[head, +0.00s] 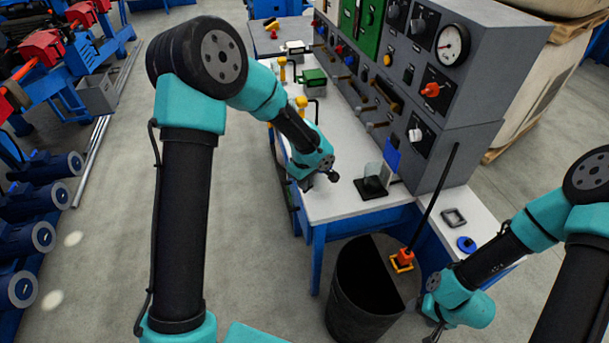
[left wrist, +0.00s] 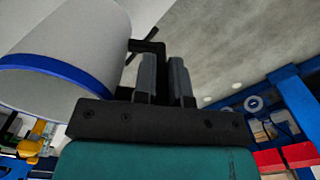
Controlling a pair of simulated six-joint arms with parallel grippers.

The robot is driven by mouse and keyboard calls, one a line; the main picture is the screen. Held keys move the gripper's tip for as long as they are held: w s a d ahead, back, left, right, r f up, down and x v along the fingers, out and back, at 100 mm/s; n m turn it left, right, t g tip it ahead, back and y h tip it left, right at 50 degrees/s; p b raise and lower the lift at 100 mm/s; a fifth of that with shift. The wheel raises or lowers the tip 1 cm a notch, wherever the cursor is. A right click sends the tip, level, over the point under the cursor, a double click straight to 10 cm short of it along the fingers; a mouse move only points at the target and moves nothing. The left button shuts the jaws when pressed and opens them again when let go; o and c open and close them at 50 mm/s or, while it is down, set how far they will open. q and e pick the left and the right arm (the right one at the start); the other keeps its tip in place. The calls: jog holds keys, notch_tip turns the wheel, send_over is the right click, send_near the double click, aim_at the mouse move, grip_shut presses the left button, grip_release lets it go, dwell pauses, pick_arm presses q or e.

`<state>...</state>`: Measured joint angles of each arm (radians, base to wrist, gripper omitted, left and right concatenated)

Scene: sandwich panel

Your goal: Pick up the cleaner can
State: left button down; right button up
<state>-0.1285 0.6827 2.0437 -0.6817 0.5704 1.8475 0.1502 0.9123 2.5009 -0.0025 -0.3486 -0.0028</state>
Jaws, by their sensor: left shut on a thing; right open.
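A white cylinder with a blue band, which looks like the cleaner can (left wrist: 60,45), fills the upper left of the left wrist view. A black handle (left wrist: 148,47) juts from its side. My left gripper (left wrist: 167,80) is shut on this handle, with the can's body to the left of the fingers. In the head view my left gripper (head: 326,180) is over the front left part of the white worktop; I cannot make out the can there. My right gripper (head: 433,332) is open, low at the bottom right beside the bin, its fingers partly hard to see.
A dark bin (head: 345,305) stands in front of the bench (head: 345,208). An orange-red item (head: 403,258) with a long black rod rises by it. A clear vessel on a black base (head: 371,187) stands right of my left gripper. A grey control panel (head: 480,95) lines the back.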

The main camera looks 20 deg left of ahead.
pick_arm(q)
jog(key=shift+s+d+r, duration=0.1)
jog(key=shift+s+d, duration=0.15)
jog(key=shift+s, duration=0.45)
jog(key=shift+s+d+r, duration=0.1)
jog(key=shift+s+d, duration=0.15)
jog(key=shift+s, duration=0.5)
jog(key=shift+s+d, duration=0.25)
jog(key=shift+s, duration=0.45)
dwell(1.2)
